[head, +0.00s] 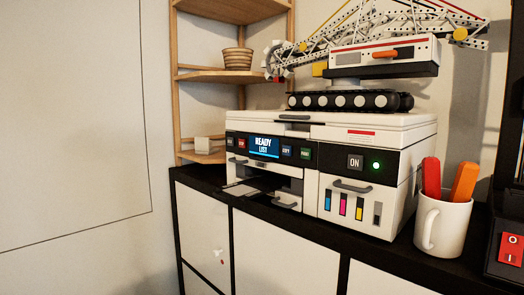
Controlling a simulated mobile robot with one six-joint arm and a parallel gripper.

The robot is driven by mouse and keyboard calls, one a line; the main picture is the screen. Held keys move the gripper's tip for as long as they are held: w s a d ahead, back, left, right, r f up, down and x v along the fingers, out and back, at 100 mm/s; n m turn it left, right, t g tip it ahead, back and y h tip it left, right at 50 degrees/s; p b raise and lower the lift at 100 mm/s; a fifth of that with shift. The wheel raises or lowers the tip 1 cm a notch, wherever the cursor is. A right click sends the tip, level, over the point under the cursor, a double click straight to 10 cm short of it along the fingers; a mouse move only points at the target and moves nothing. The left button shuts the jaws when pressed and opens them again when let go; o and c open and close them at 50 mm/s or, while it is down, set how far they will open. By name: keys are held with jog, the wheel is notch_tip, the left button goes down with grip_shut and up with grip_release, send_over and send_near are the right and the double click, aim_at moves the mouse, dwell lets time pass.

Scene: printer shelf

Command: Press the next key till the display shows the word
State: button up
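A white printer (398,200) with a dark front panel stands on a black-edged cabinet. Its lit blue display (264,147) reads "READY LIST". A red key (242,143) and a small dark key (230,141) sit left of the display. A blue key (286,151) and a green key (305,153) sit right of it. Their labels are too small to read surely, so I cannot tell which one is the next key. A larger "ON" button (355,162) is farther right, beside a glowing green light (376,166). My gripper is not in view.
A white mug (440,228) holding red and orange items stands right of the printer. A toy crawler crane (350,101) sits on top of it. A wooden shelf (240,140) with a basket (237,59) is behind left. A red switch (510,249) is at far right.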

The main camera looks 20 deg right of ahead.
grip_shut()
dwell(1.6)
